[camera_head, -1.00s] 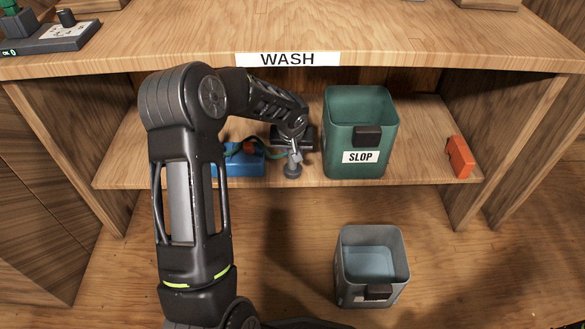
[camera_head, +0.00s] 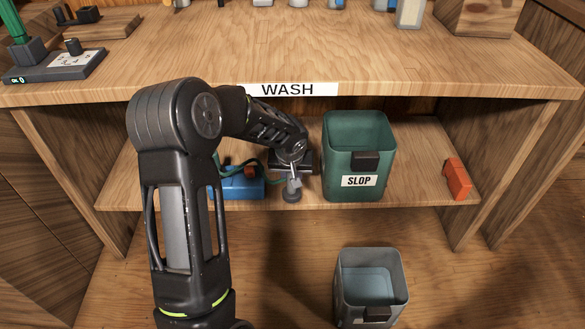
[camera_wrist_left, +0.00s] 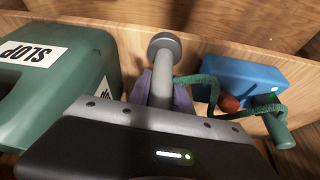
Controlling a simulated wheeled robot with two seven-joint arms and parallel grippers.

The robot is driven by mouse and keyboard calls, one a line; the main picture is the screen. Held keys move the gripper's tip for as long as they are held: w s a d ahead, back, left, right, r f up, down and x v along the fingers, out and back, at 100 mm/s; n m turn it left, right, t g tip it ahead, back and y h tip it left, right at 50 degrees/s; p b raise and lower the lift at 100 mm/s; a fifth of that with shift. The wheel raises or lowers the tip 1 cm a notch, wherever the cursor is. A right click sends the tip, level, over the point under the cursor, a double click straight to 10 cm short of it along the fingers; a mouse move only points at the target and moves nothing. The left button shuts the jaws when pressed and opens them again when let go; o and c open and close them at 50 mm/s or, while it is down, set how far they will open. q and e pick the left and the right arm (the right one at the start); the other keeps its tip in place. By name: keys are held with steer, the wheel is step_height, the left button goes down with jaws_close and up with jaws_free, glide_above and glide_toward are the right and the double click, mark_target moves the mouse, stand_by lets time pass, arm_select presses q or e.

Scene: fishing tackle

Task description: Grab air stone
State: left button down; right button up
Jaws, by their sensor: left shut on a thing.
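The air stone, which I take to be the grey piece with a round end (camera_wrist_left: 165,46), stands out past the fingers in the left wrist view. In the head view its round end (camera_head: 291,196) shows near the shelf's front edge. My left gripper (camera_wrist_left: 161,92) is shut on its grey stem; the fingers cover part of it. A green hose (camera_wrist_left: 208,80) runs from beside the stem toward a blue box (camera_wrist_left: 243,82), which my arm partly hides in the head view (camera_head: 243,186). My right gripper is not in view.
A green SLOP bin (camera_head: 358,150) stands on the shelf just right of my gripper. An orange item (camera_head: 457,179) lies at the shelf's right end. A grey bin (camera_head: 371,285) is below. The WASH counter (camera_head: 420,60) overhangs the shelf.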

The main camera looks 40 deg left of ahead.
arm_select(q)
steer(key=s+d+b, duration=0.1)
steer(key=s+d, duration=0.7)
steer(key=s, duration=0.4)
steer(key=shift+s, duration=0.3)
